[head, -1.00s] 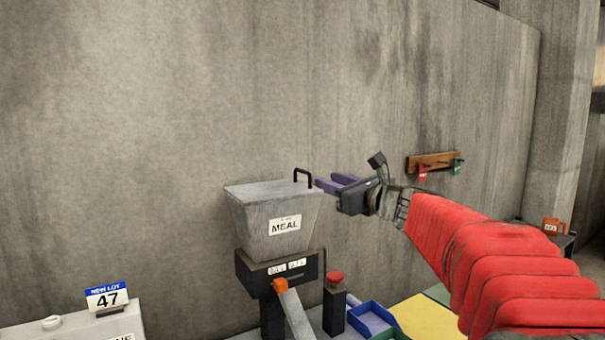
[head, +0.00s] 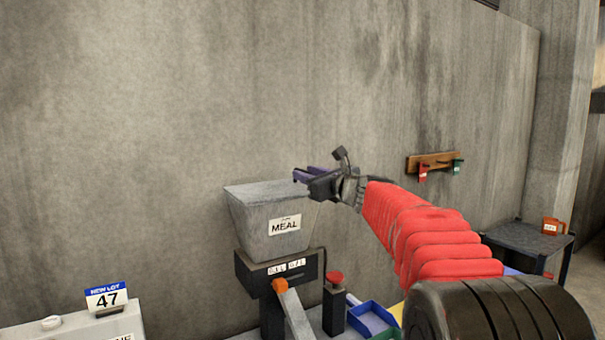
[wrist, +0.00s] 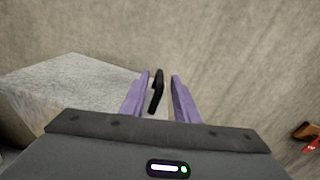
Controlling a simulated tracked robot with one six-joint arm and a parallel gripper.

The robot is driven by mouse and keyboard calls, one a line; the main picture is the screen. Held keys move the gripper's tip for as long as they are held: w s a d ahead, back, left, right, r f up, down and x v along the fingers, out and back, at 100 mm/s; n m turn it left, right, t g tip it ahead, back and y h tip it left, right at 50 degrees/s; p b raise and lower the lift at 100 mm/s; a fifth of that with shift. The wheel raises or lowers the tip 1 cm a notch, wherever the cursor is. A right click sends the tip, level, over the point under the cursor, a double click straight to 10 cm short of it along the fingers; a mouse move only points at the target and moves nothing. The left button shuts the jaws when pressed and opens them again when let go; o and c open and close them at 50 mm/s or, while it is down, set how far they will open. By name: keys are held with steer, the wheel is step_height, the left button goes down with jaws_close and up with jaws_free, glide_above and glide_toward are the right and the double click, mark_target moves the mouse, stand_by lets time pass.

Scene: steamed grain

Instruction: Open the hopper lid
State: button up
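The grey hopper (head: 268,222) with a MEAL label stands against the wall in the head view, its flat lid (head: 258,191) closed on top. The lid also shows at the left of the wrist view (wrist: 70,82). My gripper (head: 300,173) is at the lid's right edge. In the wrist view my gripper (wrist: 161,92) has its two purple fingers apart, with the black lid handle (wrist: 157,92) between them, nearer the left finger. A gap shows between the handle and the right finger. In the head view the handle is hidden behind my gripper.
Below the hopper are an orange lever (head: 281,286) and a red button on a post (head: 334,278). A blue tray (head: 372,318) lies to the right. A wooden rack (head: 433,161) with red and green tags hangs on the wall. A NEW LOT 47 sign (head: 106,297) stands at lower left.

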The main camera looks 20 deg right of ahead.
steer(key=shift+x, duration=1.45)
steer(key=shift+c, duration=0.4)
jaws_close()
